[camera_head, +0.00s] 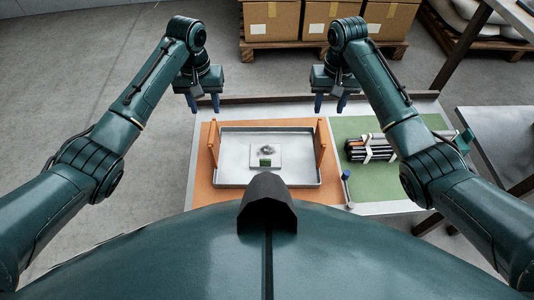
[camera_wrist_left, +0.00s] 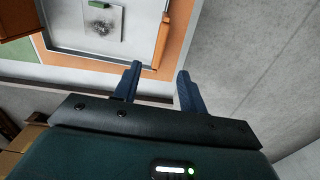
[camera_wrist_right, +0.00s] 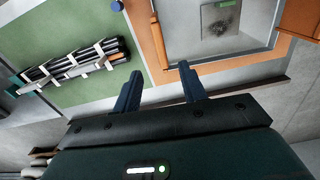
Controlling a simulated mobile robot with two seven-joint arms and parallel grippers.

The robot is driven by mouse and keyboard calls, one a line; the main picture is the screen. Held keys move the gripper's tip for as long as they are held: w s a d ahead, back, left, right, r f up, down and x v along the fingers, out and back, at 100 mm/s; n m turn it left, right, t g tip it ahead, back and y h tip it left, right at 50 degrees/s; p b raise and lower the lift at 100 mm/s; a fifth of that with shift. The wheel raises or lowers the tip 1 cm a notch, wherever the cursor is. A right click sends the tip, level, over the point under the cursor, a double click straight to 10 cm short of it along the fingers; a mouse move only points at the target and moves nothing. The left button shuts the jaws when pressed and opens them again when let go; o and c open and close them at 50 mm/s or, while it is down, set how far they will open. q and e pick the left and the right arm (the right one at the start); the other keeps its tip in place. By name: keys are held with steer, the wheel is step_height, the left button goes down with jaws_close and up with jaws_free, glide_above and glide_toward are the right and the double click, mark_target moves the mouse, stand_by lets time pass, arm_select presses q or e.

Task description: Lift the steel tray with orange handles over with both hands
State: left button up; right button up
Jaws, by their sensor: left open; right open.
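The steel tray (camera_head: 235,175) lies on an orange mat on the table in the head view, with an orange handle at its left side (camera_head: 214,143) and another at its right side (camera_head: 320,143). A grey plate (camera_head: 266,152) with a dark smudge and a small green block (camera_head: 265,162) lies in it. My left gripper (camera_head: 204,104) is open and empty above the table's far left edge. My right gripper (camera_head: 330,104) is open and empty above the far edge, near the right handle. Both are apart from the handles. The tray also shows in the left wrist view (camera_wrist_left: 70,38) and right wrist view (camera_wrist_right: 190,32).
A bundle of dark rods (camera_head: 370,149) with white straps lies on the green mat (camera_head: 372,184) right of the tray. A small blue-topped item (camera_head: 346,175) stands between them. Cardboard boxes (camera_head: 272,20) on a pallet stand behind the table. A grey side table (camera_head: 500,140) is at right.

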mark_target(212, 132)
arm_select(q)
step_height(212, 132, down, 13)
steer(key=shift+f, duration=0.1)
arm_select(e)
step_height(212, 132, down, 13)
steer(key=shift+f, duration=0.1)
arm_select(q)
steer(key=shift+c, duration=0.3)
arm_select(e)
steer(key=shift+c, duration=0.3)
arm_select(q)
jaws_close()
arm_select(e)
jaws_close()
